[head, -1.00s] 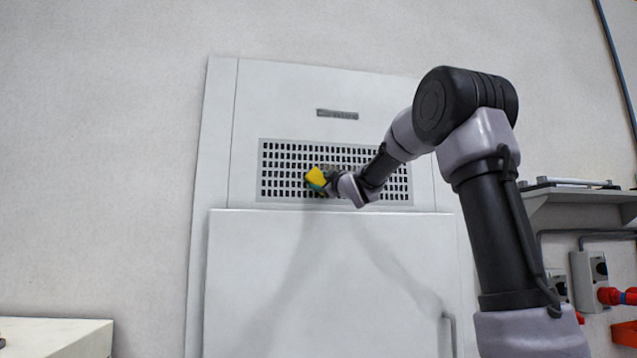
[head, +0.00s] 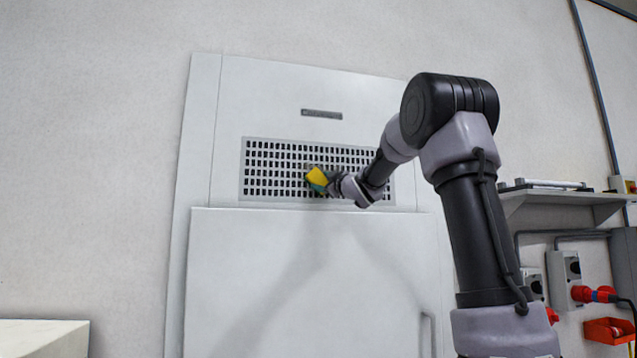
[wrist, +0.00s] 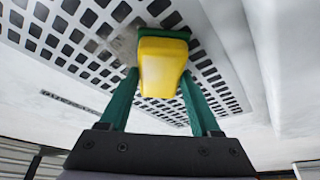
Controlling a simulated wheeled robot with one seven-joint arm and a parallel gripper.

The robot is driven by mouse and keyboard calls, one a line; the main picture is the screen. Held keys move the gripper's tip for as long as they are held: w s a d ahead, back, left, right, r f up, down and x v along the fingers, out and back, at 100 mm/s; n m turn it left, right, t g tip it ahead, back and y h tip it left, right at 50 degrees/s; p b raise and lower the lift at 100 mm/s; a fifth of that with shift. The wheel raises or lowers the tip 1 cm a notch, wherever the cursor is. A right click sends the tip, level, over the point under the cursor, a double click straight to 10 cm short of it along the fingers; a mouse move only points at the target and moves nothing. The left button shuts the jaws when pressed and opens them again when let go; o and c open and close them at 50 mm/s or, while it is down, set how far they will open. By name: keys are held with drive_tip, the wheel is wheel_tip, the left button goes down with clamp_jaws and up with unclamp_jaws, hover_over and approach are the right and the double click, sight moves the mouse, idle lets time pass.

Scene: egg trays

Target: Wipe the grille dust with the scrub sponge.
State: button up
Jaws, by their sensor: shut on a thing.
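The grille (head: 270,165) is a pale panel with rows of dark slots, set in the upper front of a white cabinet. It fills the upper part of the wrist view (wrist: 205,65). A brownish-grey dust smudge (wrist: 124,42) shows on it, beside the sponge in the wrist view. The yellow scrub sponge (wrist: 163,65) is held between the green fingers of my gripper (wrist: 160,88), which is shut on it. In the head view the sponge (head: 317,177) is in front of the grille's middle. Its far face is hidden, so I cannot tell whether it touches the grille.
The white cabinet door (head: 300,280) lies below the grille, with a handle (head: 427,335) at its right. A wall shelf (head: 560,195), sockets with a red plug (head: 590,294) and a red bin (head: 608,330) are at the right. A pale surface (head: 40,338) is at lower left.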

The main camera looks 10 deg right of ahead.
drive_tip(key=shift+d, duration=5.3)
drive_tip(key=shift+a+r, duration=0.25)
drive_tip(key=shift+a, duration=2.7)
drive_tip(key=shift+a+r, duration=0.25)
drive_tip(key=shift+a, duration=2.75)
drive_tip(key=shift+a+r, duration=0.25)
drive_tip(key=shift+a, duration=2.7)
drive_tip(key=shift+w+r, duration=0.1)
drive_tip(key=shift+r, duration=0.7)
drive_tip(key=d, duration=1.7)
drive_tip(key=shift+d, duration=0.35)
